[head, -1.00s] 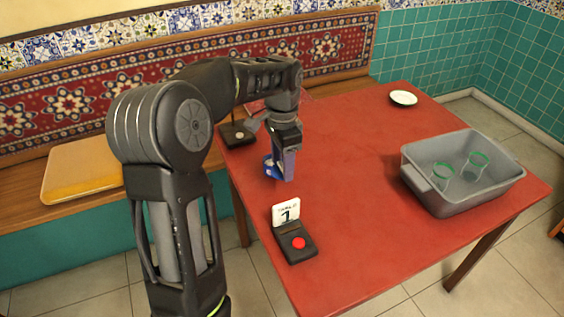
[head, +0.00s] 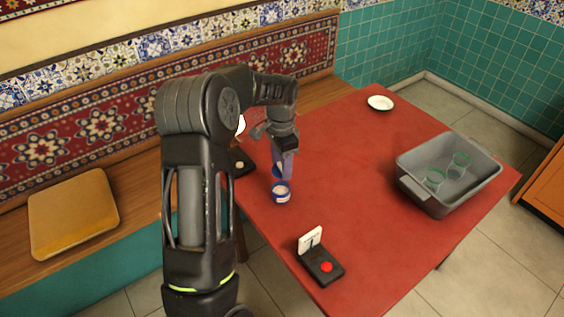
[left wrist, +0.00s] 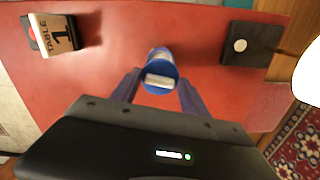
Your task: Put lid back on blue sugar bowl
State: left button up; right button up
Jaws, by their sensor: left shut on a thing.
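The blue sugar bowl (head: 281,194) stands upright on the red table, with pale contents showing at its open top. My left gripper (head: 284,170) is just above it, fingers pointing down. It is shut on a small blue thing, which looks like the lid (head: 278,170), mostly hidden by the fingers. In the left wrist view a blue round shape with a pale patch (left wrist: 160,77) shows between the fingers. I cannot tell there where the lid ends and the bowl begins. My right gripper is not in view.
A black stand with a table-number card (head: 322,264) is near the front edge. A black base with a pale button (head: 241,163) is at the left edge, near a white rounded object (left wrist: 309,75). A grey bin (head: 440,194) holding glasses is right; a white saucer (head: 380,102) is behind. Mid-table is clear.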

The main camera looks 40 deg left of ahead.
pick_arm(q)
jog(key=shift+s+a+f, duration=0.1)
jog(key=shift+a, duration=0.05)
jog(key=shift+f, duration=0.2)
jog(key=shift+f+b, duration=2.15)
jog(key=shift+f, duration=0.75)
jog(key=shift+f, duration=0.1)
jog(key=o, duration=1.4)
jog(key=o, duration=0.5)
jog(key=shift+c, duration=0.2)
